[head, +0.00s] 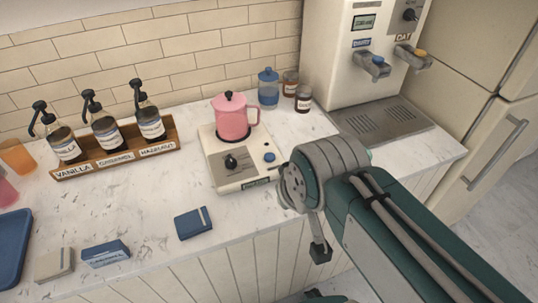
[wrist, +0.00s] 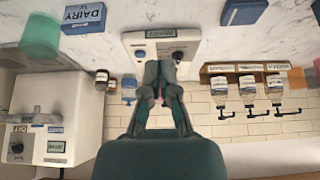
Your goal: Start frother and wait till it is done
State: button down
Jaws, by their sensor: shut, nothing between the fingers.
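The frother is a white base (head: 245,177) with a black knob (head: 231,162) and a blue button (head: 269,157) on top. A pink lidded jug (head: 233,118) stands upright on it. In the wrist view, which is upside down, the base (wrist: 153,38) shows its blue button (wrist: 140,53) and knob (wrist: 178,54). My gripper (wrist: 160,66) is shut and empty, its fingers pointing towards the base and hiding most of the jug. I cannot tell whether it touches anything. In the head view my arm is right of the frother, and the fingertips are not clearly visible.
A wooden rack (head: 117,161) with three pump bottles is left of the frother. A blue jar (head: 268,88), brown jars (head: 303,98) and a dispenser machine (head: 360,60) stand behind and right. A dark blue box (head: 193,223) lies in front; bare counter surrounds it.

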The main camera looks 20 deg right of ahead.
jog(key=m+t+y, duration=0.2)
jog(key=y, duration=0.3)
send_over(271, 157)
notch_tip(271, 157, down, 3)
jog(key=shift+w+f, duration=0.1)
jog(key=shift+w, duration=0.05)
jog(key=shift+f, duration=4.35)
jog(key=shift+f, duration=0.1)
jog(key=shift+f, duration=0.25)
